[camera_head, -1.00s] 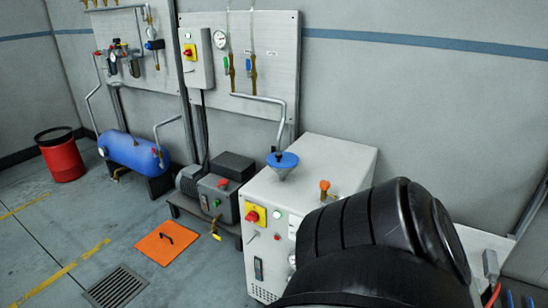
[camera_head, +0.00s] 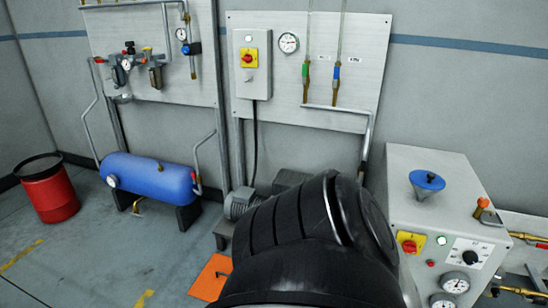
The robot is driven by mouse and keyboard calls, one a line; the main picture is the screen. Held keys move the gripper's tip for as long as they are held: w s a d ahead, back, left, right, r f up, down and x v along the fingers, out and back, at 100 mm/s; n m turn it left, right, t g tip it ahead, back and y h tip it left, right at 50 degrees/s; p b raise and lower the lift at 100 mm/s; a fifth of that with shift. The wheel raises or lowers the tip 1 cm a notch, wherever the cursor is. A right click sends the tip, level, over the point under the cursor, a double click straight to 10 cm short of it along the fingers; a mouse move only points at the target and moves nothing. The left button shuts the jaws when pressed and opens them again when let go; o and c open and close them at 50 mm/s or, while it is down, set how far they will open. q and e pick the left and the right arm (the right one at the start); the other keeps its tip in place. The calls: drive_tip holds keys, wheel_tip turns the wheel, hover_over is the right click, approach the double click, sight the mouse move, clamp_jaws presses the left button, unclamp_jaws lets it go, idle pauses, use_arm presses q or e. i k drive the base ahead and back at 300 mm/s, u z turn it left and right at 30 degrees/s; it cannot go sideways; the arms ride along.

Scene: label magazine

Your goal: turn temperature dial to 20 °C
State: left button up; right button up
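A white square plate with a small black knob (camera_head: 470,257) is on the front of the light grey machine cabinet (camera_head: 408,180) at the right. It looks like the temperature dial, but its marks and setting are too small to read. No gripper shows. A black ribbed part of my own body covers the bottom middle of the view and hides the cabinet's lower left side.
Beside the knob are a red-and-yellow switch (camera_head: 410,243) and two round gauges, one of them below the knob (camera_head: 455,282). A blue funnel (camera_head: 426,182) and an orange-handled valve (camera_head: 481,206) are on top. A blue tank (camera_head: 148,178) and red bin (camera_head: 47,190) stand left.

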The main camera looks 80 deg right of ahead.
sight(470, 258)
drive_tip(key=z, duration=3.35)
drive_tip(key=i, duration=1)
drive_tip(key=z, duration=0.1)
